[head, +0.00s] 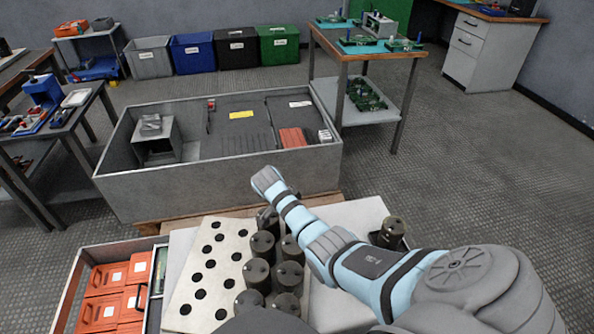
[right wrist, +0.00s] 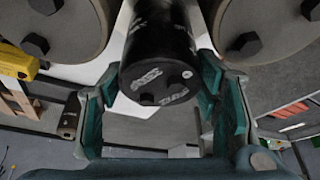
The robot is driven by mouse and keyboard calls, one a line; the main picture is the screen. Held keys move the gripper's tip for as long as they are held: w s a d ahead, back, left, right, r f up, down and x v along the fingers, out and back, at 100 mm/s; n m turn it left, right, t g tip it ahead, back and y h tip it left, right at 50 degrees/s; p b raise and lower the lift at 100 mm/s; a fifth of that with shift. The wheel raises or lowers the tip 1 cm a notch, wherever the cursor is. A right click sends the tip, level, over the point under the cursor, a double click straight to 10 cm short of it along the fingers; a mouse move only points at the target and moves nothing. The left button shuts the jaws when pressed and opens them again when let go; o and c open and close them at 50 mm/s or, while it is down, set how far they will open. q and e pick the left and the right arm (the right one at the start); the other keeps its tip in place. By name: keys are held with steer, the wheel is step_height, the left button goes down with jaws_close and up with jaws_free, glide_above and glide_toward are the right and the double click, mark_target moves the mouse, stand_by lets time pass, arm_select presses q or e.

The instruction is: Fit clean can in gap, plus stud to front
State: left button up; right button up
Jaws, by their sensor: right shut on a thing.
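In the right wrist view a black can (right wrist: 158,60) with white marks and dark studs on its end face is between the teal-padded fingers of my right gripper (right wrist: 160,108), which is shut on it. A larger can stands close on each side, one at left (right wrist: 55,30) and one at right (right wrist: 265,30). The marks are too small to read surely. In the head view several dark cans (head: 262,245) stand in a cluster beside a pale plate with black holes (head: 210,232). My left gripper is out of view.
Other dark cans (head: 392,232) stand apart right of my arm. A tray of orange boxes (head: 75,290) lies at lower left. A large grey open bin (head: 125,195) stands behind the bank. A table with circuit boards (head: 335,45) stands beyond it.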

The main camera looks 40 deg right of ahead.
steer(key=o, duration=1.7)
steer(key=v, duration=1.2)
steer(key=shift+a, duration=0.1)
steer(key=shift+s, duration=0.1)
